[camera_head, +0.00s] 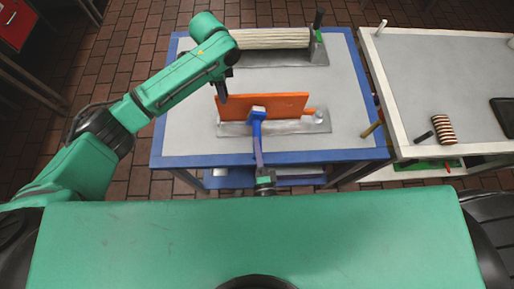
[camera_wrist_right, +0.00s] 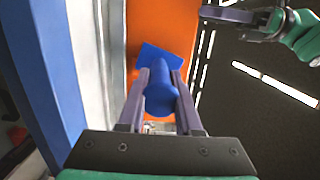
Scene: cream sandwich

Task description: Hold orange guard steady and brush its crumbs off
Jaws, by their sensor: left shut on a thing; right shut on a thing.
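The orange guard (camera_head: 285,104) is an upright flat panel on a grey metal base (camera_head: 290,126) on the blue-edged table; it also shows in the right wrist view (camera_wrist_right: 193,28). My left gripper (camera_head: 221,97) is shut on the guard's left end, and part of it shows in the right wrist view (camera_wrist_right: 222,14). My right gripper (camera_head: 260,165) is shut on the handle of a blue brush (camera_wrist_right: 158,92). The brush head (camera_head: 258,112) is at the guard's near face, left of its middle; I cannot tell whether it touches. No crumbs can be made out.
A ribbed cream-coloured piece (camera_head: 272,38) lies at the table's back, with a black handle (camera_head: 319,18) beside it. A wooden handle (camera_head: 371,129) sits at the right edge. The right table (camera_head: 410,80) carries a striped block (camera_head: 444,129) and a dark cylinder (camera_head: 424,137).

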